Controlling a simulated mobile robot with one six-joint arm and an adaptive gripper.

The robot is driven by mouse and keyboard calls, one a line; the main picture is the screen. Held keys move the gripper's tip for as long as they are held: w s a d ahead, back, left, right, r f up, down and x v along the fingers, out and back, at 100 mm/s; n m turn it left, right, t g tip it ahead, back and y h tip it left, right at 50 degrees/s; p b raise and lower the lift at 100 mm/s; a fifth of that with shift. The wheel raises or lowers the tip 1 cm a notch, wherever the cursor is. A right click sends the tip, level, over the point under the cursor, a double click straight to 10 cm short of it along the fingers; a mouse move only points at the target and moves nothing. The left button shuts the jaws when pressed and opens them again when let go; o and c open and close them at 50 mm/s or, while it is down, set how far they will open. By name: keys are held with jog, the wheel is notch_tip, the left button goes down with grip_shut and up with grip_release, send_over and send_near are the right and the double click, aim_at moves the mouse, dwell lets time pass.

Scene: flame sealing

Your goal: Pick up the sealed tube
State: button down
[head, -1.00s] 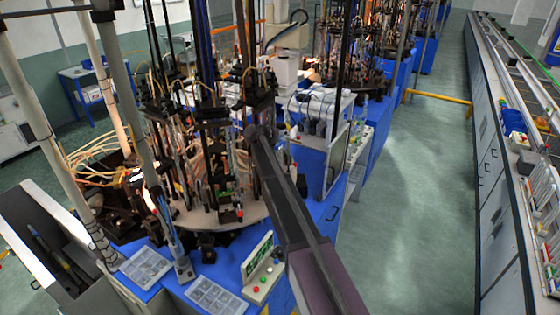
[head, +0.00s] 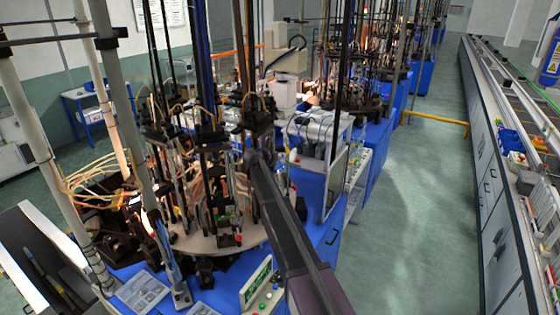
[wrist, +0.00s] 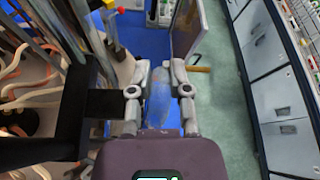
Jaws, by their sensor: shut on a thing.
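My gripper (wrist: 160,72) shows in the wrist view with its two grey fingers closed around a clear bluish tube (wrist: 158,100). The tube is see-through, lies between the fingers and is hard to make out against the blue and green behind it. Its lower end is hidden by my wrist. In the head view my dark arm reaches from the bottom up to the sealing machine (head: 215,235); the gripper and tube cannot be made out there.
Rods and hoses of the machine crowd the left of the wrist view, with a black bracket (wrist: 95,103) close beside the gripper. A button panel (head: 262,290) stands at the machine's front. A green-floored aisle (head: 415,220) is clear to the right, bordered by grey cabinets (head: 490,200).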

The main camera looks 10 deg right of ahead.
jog(key=shift+r+p, duration=1.5)
jog(key=shift+r, duration=0.15)
jog(key=s+r+p, duration=0.1)
jog(key=s, duration=1.5)
jog(key=shift+a+r, duration=0.15)
jog(key=shift+r, duration=0.1)
